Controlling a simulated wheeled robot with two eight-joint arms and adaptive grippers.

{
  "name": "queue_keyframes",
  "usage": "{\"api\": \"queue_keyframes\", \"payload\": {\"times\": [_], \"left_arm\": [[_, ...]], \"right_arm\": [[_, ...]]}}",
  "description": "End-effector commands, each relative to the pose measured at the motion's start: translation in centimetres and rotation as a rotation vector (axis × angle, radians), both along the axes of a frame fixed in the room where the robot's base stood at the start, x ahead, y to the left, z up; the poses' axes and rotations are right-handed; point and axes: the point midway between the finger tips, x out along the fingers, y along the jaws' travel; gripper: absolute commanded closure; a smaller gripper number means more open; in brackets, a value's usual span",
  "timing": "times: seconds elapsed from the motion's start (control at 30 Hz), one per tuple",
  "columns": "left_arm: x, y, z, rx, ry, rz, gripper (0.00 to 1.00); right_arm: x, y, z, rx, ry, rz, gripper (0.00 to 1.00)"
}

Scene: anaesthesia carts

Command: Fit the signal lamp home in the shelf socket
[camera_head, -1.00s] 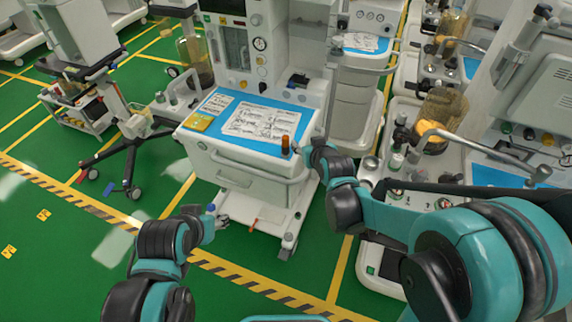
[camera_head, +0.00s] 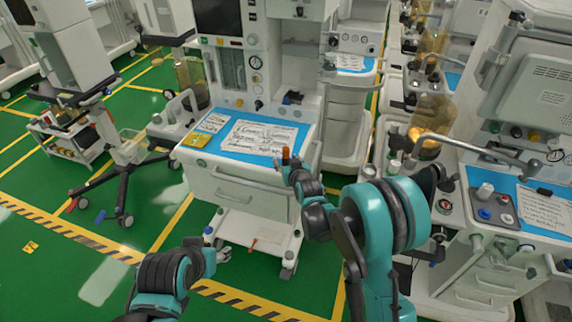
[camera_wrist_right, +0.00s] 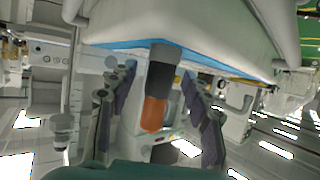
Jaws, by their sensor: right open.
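The signal lamp (camera_head: 285,156) has an orange cap and stands at the front right corner of the cart's blue-topped shelf (camera_head: 300,143). The right wrist view is upside down; there the lamp (camera_wrist_right: 154,110) shows orange, then a dark band, then a grey cylinder against the shelf. I cannot tell whether that grey part is the socket or how deep the lamp sits. My right gripper (camera_wrist_right: 165,105) is open, with a finger on each side of the lamp and gaps between. In the head view my left gripper (camera_head: 222,254) is low, in front of the cart, apart from the lamp.
Printed sheets (camera_head: 258,137) and a yellow pad (camera_head: 195,139) lie on the shelf. A cart handle (camera_head: 245,182) runs below its front. Another cart (camera_head: 510,210) stands close on the right. Green floor (camera_head: 60,275) is open at left.

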Motion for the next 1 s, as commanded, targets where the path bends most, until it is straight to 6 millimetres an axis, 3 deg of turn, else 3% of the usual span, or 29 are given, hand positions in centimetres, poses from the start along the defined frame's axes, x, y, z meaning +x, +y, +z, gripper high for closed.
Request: {"api": "queue_keyframes", "payload": {"times": [0.33, 0.5, 0.53, 0.83, 1.0], "left_arm": [[0.0, 0.0, -0.2, 0.000, 0.000, 0.000, 0.49], [0.0, 0.0, -0.2, 0.000, 0.000, 0.000, 0.49], [0.0, 0.0, -0.2, 0.000, 0.000, 0.000, 0.49], [0.0, 0.0, -0.2, 0.000, 0.000, 0.000, 0.49], [0.0, 0.0, 0.4, 0.000, 0.000, 0.000, 0.49]], "right_arm": [[0.8, 0.2, -0.3, 0.000, 0.000, 0.000, 0.53], [0.8, 0.2, -0.3, 0.000, 0.000, 0.000, 0.98], [0.8, 0.2, -0.3, 0.000, 0.000, 0.000, 1.00], [0.8, 0.2, -0.2, 0.000, 0.000, -0.001, 1.00], [0.8, 0.2, 0.9, 0.000, 0.000, -0.001, 1.00]]}}
